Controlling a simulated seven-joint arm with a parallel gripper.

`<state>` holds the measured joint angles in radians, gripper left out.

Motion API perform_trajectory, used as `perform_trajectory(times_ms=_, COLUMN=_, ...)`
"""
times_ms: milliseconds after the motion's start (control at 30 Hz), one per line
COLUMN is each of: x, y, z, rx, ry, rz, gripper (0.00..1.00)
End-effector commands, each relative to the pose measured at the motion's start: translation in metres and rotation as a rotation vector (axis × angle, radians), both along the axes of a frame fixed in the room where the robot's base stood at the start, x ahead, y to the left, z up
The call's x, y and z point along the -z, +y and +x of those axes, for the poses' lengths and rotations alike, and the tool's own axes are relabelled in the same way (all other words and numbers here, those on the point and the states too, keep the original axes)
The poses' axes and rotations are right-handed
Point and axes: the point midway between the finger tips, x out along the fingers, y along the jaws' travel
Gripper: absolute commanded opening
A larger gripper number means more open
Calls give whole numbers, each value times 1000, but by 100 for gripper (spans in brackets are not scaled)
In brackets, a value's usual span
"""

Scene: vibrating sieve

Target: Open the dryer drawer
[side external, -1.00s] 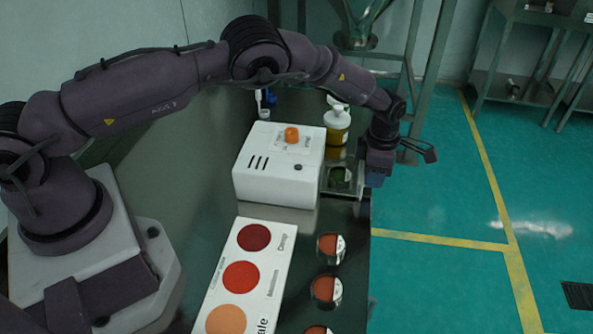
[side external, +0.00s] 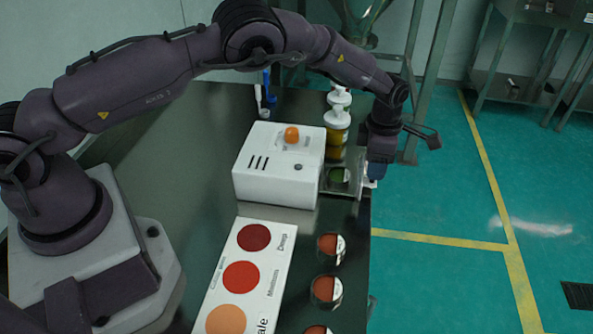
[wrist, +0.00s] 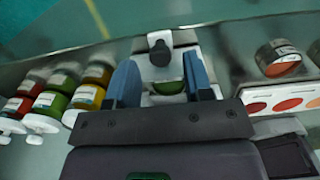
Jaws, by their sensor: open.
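The dryer is a white box (side external: 280,165) with an orange knob on top, on the dark bench in the side view. Its drawer (side external: 352,191) sticks out to the right, toward the bench edge, with a round green sample (side external: 339,176) in it. My gripper (side external: 377,178) is just above the drawer's outer end, where a bit of white front shows. In the wrist view my gripper (wrist: 161,62) is open, with blue fingers on either side of the dark handle knob (wrist: 160,53). The green sample (wrist: 168,87) shows between the fingers. I cannot tell whether a finger touches the handle.
Bottles with white pump tops (side external: 337,128) stand behind the drawer. A white card with coloured circles (side external: 245,275) and several small dishes (side external: 331,247) lie in front. The bench's right edge is close to my gripper, with open floor beyond.

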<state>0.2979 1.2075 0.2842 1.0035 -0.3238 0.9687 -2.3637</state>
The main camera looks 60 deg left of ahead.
Motion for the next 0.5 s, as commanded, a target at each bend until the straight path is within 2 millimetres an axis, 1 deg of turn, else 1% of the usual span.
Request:
perform_trajectory(times_ms=33, x=-6, y=0, z=0, rx=1, ry=-1, rz=0, gripper=47)
perform_trajectory(times_ms=300, x=-33, y=0, z=0, rx=1, ry=0, rz=0, gripper=47)
perform_trajectory(times_ms=500, x=-46, y=0, z=0, rx=1, ry=-1, rz=1, gripper=47)
